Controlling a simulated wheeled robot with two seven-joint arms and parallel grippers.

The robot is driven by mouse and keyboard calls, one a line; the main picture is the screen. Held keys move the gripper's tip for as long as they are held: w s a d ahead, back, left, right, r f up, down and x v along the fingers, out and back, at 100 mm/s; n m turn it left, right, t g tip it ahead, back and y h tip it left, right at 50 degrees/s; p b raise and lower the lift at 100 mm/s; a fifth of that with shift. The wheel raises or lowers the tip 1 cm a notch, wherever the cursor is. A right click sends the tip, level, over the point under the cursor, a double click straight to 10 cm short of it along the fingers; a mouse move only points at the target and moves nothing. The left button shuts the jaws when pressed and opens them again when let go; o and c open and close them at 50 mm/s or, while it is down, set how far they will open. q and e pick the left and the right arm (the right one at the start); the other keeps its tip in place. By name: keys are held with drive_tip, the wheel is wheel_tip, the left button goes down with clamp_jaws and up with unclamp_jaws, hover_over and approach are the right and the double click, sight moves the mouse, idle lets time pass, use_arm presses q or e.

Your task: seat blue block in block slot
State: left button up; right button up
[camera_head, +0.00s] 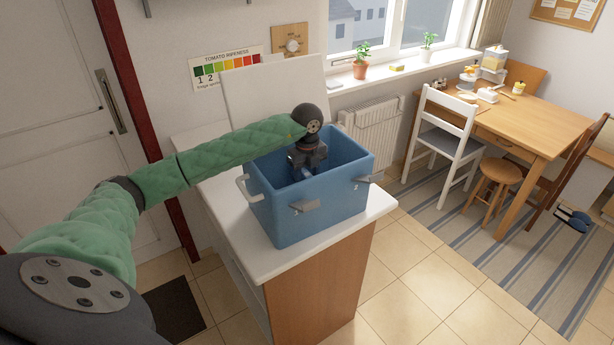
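My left gripper (307,166) points down into an open blue crate (318,210) on the white counter. Its fingertips are below the crate's rim. A small patch of brighter blue shows at the fingertips; it may be the blue block, but it is too small to tell. I cannot tell whether the fingers are open or shut. The block slot cannot be made out, and most of the crate's floor is hidden by its front wall and my gripper. My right gripper is not in view.
The crate has grey latches and a pale handle and stands on a white-topped counter (262,263). A white panel (255,95) stands upright behind it. To the right are a radiator (372,122), a white chair (445,135), a stool (497,173) and a wooden table (535,125).

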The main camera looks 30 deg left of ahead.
use_arm(q)
drive_tip(key=shift+r, duration=0.2)
drive_tip(key=shift+r+p, duration=0.3)
drive_tip(key=shift+p, duration=0.15)
drive_tip(key=shift+r, duration=0.5)
wheel_tip(320, 180, up, 3)
drive_tip(key=shift+f+b, duration=0.2)
drive_tip(key=shift+b, duration=0.7)
drive_tip(key=shift+w+r, duration=0.1)
drive_tip(key=shift+r, duration=0.25)
wheel_tip(320, 180, up, 8)
drive_tip(key=b, duration=0.3)
drive_tip(key=shift+b, duration=0.3)
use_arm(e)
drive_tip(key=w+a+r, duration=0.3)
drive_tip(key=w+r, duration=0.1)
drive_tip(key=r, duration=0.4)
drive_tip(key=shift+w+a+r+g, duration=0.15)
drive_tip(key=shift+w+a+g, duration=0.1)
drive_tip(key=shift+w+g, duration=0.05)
